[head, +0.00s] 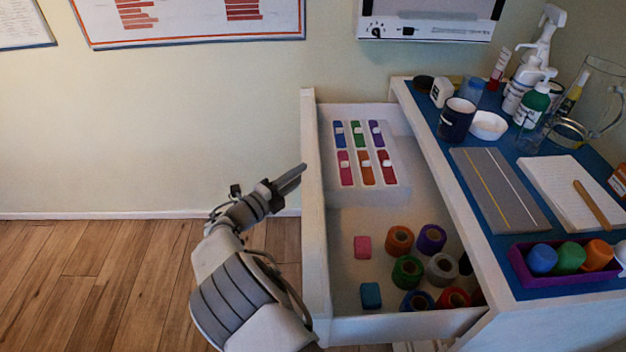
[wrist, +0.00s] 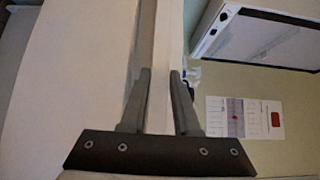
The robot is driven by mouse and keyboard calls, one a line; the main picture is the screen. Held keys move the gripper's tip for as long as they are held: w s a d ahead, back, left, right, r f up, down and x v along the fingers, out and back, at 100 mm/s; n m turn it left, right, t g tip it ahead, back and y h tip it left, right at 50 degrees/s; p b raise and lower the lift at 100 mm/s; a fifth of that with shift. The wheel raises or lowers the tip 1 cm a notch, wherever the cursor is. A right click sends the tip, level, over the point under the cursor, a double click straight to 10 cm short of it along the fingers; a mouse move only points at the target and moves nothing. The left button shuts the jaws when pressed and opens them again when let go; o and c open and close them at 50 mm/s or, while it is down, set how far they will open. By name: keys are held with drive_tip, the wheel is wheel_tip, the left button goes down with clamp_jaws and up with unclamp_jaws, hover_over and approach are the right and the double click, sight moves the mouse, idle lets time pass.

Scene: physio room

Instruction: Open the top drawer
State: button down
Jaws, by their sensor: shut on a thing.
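The top drawer (head: 314,215) is white and stands pulled well out of the cabinet in the head view, its inside open to sight. My gripper (head: 303,168) is at the outer face of the drawer front, coming from the left. In the wrist view my gripper (wrist: 160,74) has its two fingers on either side of a narrow pale strip at the drawer front (wrist: 75,80). It is shut on this strip, which appears to be the handle. The handle's full shape is hidden in the head view.
The drawer holds a pill organizer (head: 392,188), several tape rolls (head: 441,268) and small blocks. The cabinet's blue top (head: 440,128) is crowded with a mug (head: 457,120), bottles, a notepad (head: 562,190) and a purple tray (head: 520,268). The wooden floor (head: 110,275) at left is clear.

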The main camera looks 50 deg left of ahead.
drive_tip(key=shift+s+a+f, duration=0.1)
drive_tip(key=shift+s+f, duration=0.25)
drive_tip(key=shift+f, duration=0.1)
drive_tip(key=c, duration=0.9)
unclamp_jaws()
drive_tip(key=shift+o, duration=0.9)
drive_tip(key=shift+w+r, duration=0.1)
drive_tip(key=shift+r, duration=0.05)
drive_tip(key=shift+a+r, duration=0.1)
drive_tip(key=s+p, duration=0.2)
drive_tip(key=s, duration=0.5)
drive_tip(key=shift+s+d, duration=0.25)
drive_tip(key=shift+d, duration=0.2)
